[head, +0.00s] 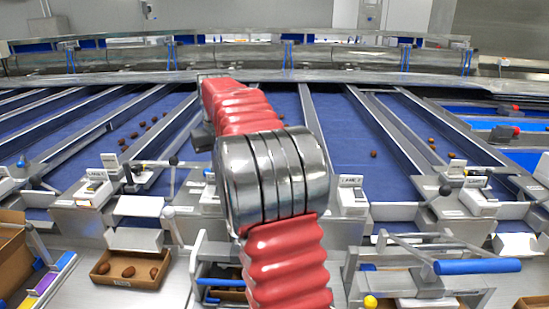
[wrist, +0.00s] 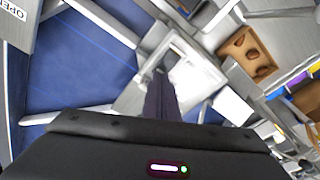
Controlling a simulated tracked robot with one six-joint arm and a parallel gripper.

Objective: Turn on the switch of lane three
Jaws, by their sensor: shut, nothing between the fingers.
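My gripper (wrist: 160,78) shows in the wrist view as two dark fingers close together, with nothing between them. Their tips are over or beside a pale metal control unit (wrist: 190,78); I cannot tell whether they touch it. In the head view my red and silver arm covers the middle, and I cannot make out the gripper clearly. Lane units with small white label plates stand along the near end of the lanes: one at left (head: 96,184), one right of my arm (head: 351,190) and one at far right (head: 476,184). Their numbers are too small to read surely, and no switch position is clear.
Ball-topped levers (head: 168,212) stand up among the units. An open brown box (head: 104,280) with a few dates is at lower left, also in the wrist view (wrist: 262,62). A blue-handled bar (head: 478,266) juts out at lower right. Blue lanes (head: 75,125) carry scattered dates.

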